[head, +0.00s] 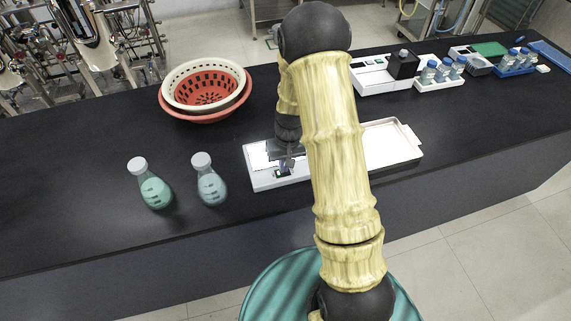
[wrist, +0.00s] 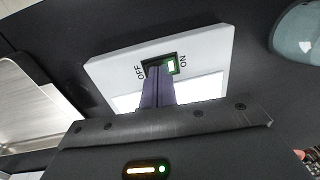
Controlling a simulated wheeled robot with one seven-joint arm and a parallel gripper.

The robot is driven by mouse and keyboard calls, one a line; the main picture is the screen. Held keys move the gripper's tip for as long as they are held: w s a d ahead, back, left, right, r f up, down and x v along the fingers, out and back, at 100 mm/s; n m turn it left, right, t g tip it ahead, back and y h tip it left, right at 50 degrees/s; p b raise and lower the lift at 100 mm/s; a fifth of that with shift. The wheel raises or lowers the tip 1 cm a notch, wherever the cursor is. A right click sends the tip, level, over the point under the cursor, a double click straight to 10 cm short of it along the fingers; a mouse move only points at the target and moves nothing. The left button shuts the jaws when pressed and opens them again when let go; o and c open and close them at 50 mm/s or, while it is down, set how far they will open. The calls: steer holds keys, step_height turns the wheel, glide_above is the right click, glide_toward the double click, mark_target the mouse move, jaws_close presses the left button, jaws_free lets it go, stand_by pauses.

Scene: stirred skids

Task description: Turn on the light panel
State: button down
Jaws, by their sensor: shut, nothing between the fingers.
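The light panel (head: 262,181) is a flat white slab on the black bench in the head view, partly hidden by my arm. In the wrist view the panel (wrist: 112,72) carries a small dark switch (wrist: 172,66) between the words OFF and ON. A bright green-white part shows at the ON side of the switch. The panel's inset surface (wrist: 208,86) looks bright white. My gripper (head: 283,166) points down over the switch. In the wrist view its shut fingers (wrist: 157,72) hold nothing and overlap the OFF side of the switch; I cannot tell whether they touch it.
A metal tray (head: 392,146) lies right of the panel. Two flasks (head: 152,188) (head: 209,184) stand to the left. Nested baskets (head: 196,116) sit behind them. The bench front left is clear.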

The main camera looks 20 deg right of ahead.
mark_target(280, 175)
steer(key=r+p, duration=0.3)
steer(key=r, duration=0.1)
steer(key=shift+a+r, duration=0.1)
steer(key=shift+a, duration=0.15)
step_height(280, 175, up, 10)
steer(key=a+b, duration=0.1)
steer(key=b, duration=0.1)
steer(key=shift+a, duration=0.1)
stand_by(0.3)
steer(key=s+r+t+h, duration=0.1)
steer(key=s+r+t, duration=0.1)
steer(key=s, duration=1.2)
steer(key=shift+s+a+r+t, duration=0.2)
steer(key=shift+s+r+t, duration=0.15)
steer(key=shift+r, duration=0.4)
